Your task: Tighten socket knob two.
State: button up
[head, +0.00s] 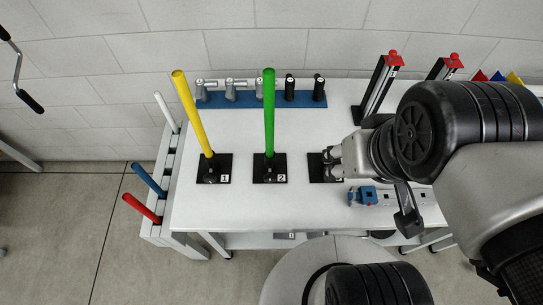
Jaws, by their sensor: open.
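Socket two (258,160) is a black block with a label "2" on the white table, and a green rod (269,112) stands upright in it. Its small dark knob (269,178) is at the front of the block, too small to tell how tight it is. My gripper (329,161) is open, to the right of socket two and apart from it. It is over the third black socket (315,172) and hides much of it. I cannot tell whether it touches that socket's knob.
A yellow rod (192,115) leans in socket one (222,162). A blue rack (215,101) with several tools stands behind. Two red-topped posts (380,85) stand at the back right. A blue item (366,195) is near the front edge. A side rack (160,190) holds white, blue and red rods.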

aim_at(270, 178)
jog(key=k+j, duration=0.7)
jog(key=k+j+z, duration=0.05)
